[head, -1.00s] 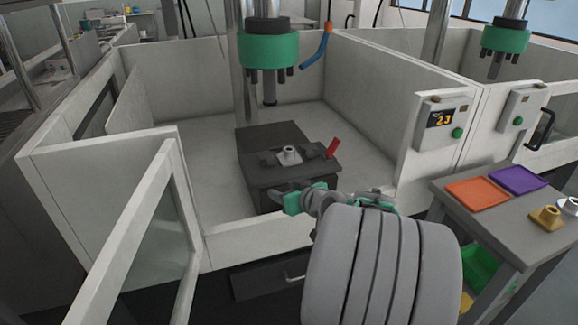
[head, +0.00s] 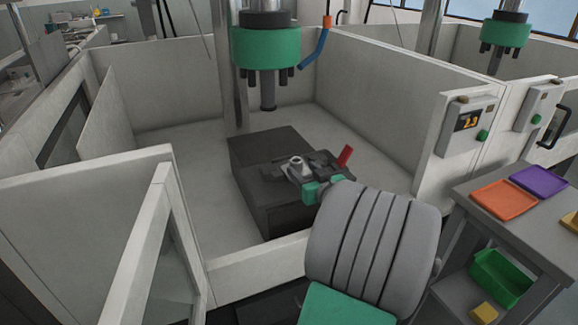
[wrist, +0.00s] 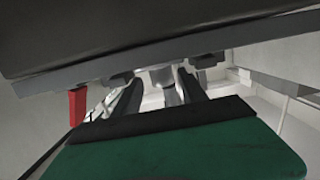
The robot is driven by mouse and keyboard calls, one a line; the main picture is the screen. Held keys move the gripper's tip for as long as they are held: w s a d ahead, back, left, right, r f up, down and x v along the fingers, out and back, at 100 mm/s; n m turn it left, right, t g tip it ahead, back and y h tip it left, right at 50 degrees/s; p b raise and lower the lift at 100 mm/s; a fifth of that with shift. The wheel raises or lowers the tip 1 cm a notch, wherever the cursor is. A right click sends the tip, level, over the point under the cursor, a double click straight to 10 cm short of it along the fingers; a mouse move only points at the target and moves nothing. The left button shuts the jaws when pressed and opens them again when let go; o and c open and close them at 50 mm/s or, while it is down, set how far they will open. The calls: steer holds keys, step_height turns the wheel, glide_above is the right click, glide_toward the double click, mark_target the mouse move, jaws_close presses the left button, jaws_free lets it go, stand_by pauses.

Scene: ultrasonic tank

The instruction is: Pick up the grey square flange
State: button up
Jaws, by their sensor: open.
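The grey square flange (head: 297,164), a light plate with a raised round hub, sits in a dark clamp on the dark block (head: 262,150). My gripper (head: 304,178) is right at the near side of the flange, and its green body hides part of the clamp. In the wrist view, two dark open fingers (wrist: 158,84) reach toward the pale flange (wrist: 164,78), which shows between them. I cannot tell whether the fingers touch it.
A red handle (head: 344,156) sticks up at the clamp's right. A green press head (head: 265,47) hangs above and behind the block. White walls enclose the bay, with a low front wall (head: 258,264). A side table (head: 478,220) with orange (head: 503,199) and purple (head: 540,181) trays stands right.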

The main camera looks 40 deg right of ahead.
mark_target(297, 161)
steer(key=x, duration=0.7)
steer(key=shift+w+d+r+p, duration=0.2)
steer(key=shift+d+r+p, duration=0.05)
steer(key=shift+d+p, duration=0.05)
steer(key=shift+c, duration=0.4)
steer(key=shift+s, duration=0.1)
jaws_close()
